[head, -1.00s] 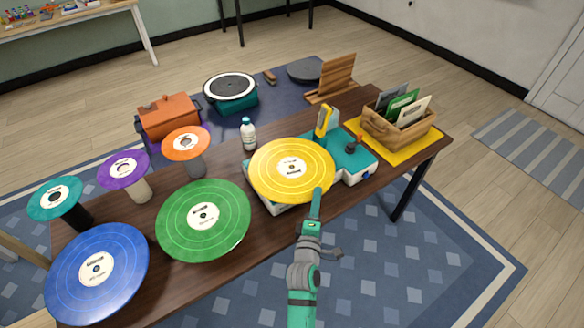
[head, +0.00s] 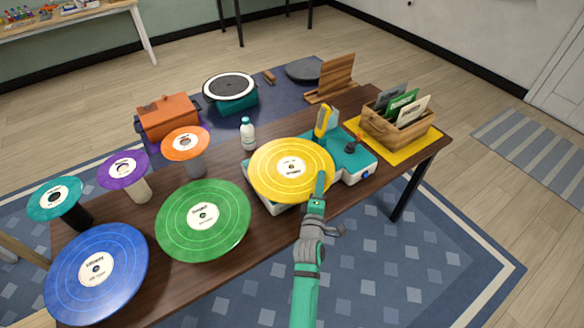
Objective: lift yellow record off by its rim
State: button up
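The yellow record (head: 275,175) lies flat on top of a teal and white turntable (head: 349,163) on the dark wooden table. Its white label faces up. My gripper (head: 320,180) is at the record's right front rim, its tip overlapping the rim in the head view. The fingers are seen almost end-on, so I cannot tell whether they are open or closed on the rim. The turntable's platter under the record is hidden.
A green record (head: 220,230) and a blue record (head: 70,270) lie to the left. Smaller discs stand on posts behind them. A white bottle (head: 248,135) stands behind the yellow record. A wooden crate (head: 392,135) of sleeves sits at the right on a yellow mat (head: 403,152).

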grip_shut()
jog(key=shift+a, duration=0.1)
